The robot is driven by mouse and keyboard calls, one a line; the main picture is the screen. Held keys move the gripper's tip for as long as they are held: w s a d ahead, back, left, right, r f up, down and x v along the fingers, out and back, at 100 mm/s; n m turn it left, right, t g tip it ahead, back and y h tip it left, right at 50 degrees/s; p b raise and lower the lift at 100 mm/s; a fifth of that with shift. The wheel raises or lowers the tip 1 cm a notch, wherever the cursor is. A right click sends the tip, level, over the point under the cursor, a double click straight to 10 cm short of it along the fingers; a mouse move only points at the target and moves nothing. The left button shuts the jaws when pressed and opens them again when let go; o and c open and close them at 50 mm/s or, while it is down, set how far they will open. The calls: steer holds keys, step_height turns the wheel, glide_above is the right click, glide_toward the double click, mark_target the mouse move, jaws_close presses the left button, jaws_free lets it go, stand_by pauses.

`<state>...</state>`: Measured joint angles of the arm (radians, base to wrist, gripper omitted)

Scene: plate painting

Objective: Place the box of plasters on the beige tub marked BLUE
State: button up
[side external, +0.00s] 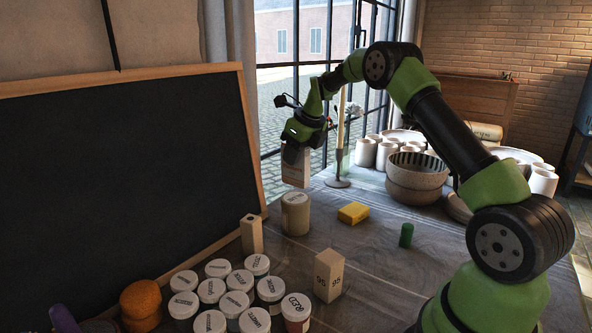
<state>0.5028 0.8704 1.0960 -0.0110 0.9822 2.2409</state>
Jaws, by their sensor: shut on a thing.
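My gripper (296,148) is shut on a pale upright box (296,172), which I take to be the box of plasters. Its upper end is hidden between the jaws. A beige tub (295,217) with a pale lid stands on the table directly below the box in the side external view. The box's lower edge appears just above or at the back of the lid, and I cannot tell whether they touch. The writing on this tub is too small to read, so I cannot confirm that it says BLUE.
Several white-lidded tubs (236,301) crowd the front left. A candlestick (338,182) and stacked bowls (416,180) are behind.

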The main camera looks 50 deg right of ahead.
mark_target(296, 168)
steer(key=shift+f, duration=1.75)
steer(key=shift+f, duration=0.1)
steer(key=o, duration=1)
steer(key=shift+c, duration=0.2)
